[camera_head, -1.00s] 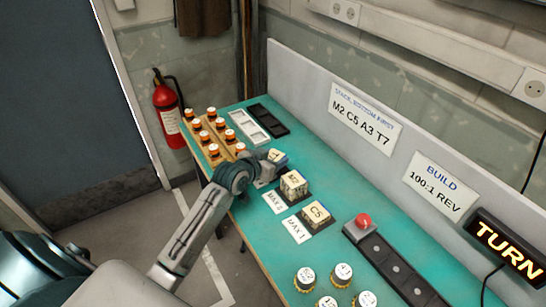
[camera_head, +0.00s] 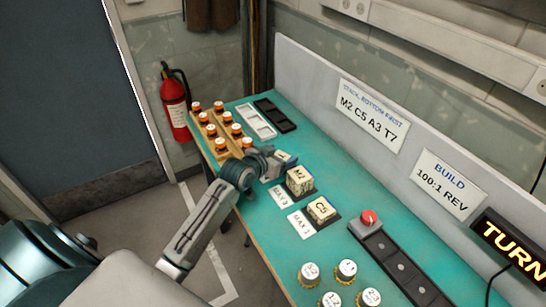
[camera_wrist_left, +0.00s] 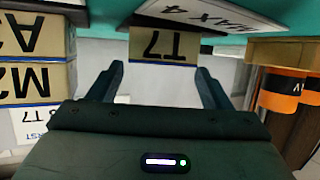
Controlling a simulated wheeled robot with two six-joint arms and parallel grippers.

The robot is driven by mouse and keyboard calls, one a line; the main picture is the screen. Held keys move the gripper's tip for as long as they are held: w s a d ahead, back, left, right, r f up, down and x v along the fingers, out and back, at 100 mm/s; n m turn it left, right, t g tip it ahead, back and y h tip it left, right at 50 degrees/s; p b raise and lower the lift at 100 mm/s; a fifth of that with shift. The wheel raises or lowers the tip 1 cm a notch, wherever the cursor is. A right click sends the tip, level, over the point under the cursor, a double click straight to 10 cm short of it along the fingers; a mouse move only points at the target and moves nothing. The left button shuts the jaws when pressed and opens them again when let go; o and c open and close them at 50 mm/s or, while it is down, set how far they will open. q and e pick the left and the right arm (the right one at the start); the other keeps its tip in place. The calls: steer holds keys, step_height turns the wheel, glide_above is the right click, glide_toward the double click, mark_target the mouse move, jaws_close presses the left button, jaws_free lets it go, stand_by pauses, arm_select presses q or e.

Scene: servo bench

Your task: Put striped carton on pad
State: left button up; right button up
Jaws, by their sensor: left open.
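A cream carton marked T7 shows in the left wrist view (camera_wrist_left: 165,45), upside down, on a dark pad (camera_wrist_left: 165,20). My left gripper (camera_wrist_left: 160,70) is open, its fingertips just short of T7, one towards each side. In the head view the gripper (camera_head: 284,159) partly hides that carton. Beside it stands a stack with M2 (camera_head: 300,176) on top of A3 (camera_wrist_left: 15,35); blue stripes show on these two. Carton C5 (camera_head: 321,207) sits on the nearest pad (camera_head: 327,221). I cannot tell which carton the task calls striped. My right gripper is out of view.
Orange-capped jars (camera_head: 236,130) stand in a wooden rack at the table's far left edge. A white tray (camera_head: 257,122) and a black tray (camera_head: 274,114) lie behind. A wall runs along the back.

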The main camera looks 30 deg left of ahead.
arm_select(q)
steer(key=shift+r, duration=0.7)
steer(key=v, duration=0.6)
steer(key=b+v, duration=0.1)
steer(key=v, duration=0.3)
steer(key=shift+s+a+f, duration=0.15)
steer(key=shift+f, duration=0.1)
steer(key=shift+v, duration=0.9)
